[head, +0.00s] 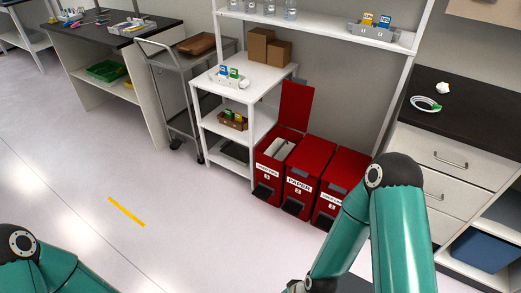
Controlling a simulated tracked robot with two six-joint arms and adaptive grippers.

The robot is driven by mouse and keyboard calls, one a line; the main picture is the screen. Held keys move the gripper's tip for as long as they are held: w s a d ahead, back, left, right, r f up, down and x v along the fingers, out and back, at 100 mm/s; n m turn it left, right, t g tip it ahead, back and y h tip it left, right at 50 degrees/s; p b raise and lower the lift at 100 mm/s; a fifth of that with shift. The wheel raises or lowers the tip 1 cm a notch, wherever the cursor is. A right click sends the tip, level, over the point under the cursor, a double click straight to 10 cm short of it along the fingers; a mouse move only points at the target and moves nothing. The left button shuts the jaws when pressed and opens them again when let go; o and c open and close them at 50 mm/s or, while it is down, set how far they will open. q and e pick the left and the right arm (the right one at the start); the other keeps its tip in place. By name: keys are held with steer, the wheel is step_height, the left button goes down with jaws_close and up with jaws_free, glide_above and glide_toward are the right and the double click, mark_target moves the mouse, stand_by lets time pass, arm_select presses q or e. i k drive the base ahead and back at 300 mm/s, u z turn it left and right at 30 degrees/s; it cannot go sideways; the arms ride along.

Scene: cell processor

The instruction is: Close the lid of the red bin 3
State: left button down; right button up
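Three red bins stand side by side on the floor. The left bin (263,172) is open, its red lid (296,105) standing upright at its back, and pale contents show inside. The middle bin (308,163), labelled PAPER, and the right bin (345,172) have their lids down. The numbers on the labels are too small to read surely, so I cannot tell which is bin 3 by number; only the left one is open. My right arm partly hides the right bin. Both my grippers are out of view; only arm links show at the bottom.
A white shelf table (222,85) with boxes stands just left of the bins. A white shelf post (403,85) rises behind them. A drawer cabinet (463,155) with a dark top stands at the right. The floor (150,235) in front is clear.

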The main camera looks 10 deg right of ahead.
mark_target(297, 97)
steer(key=u, duration=0.2)
steer(key=i, duration=1)
steer(key=z, duration=0.05)
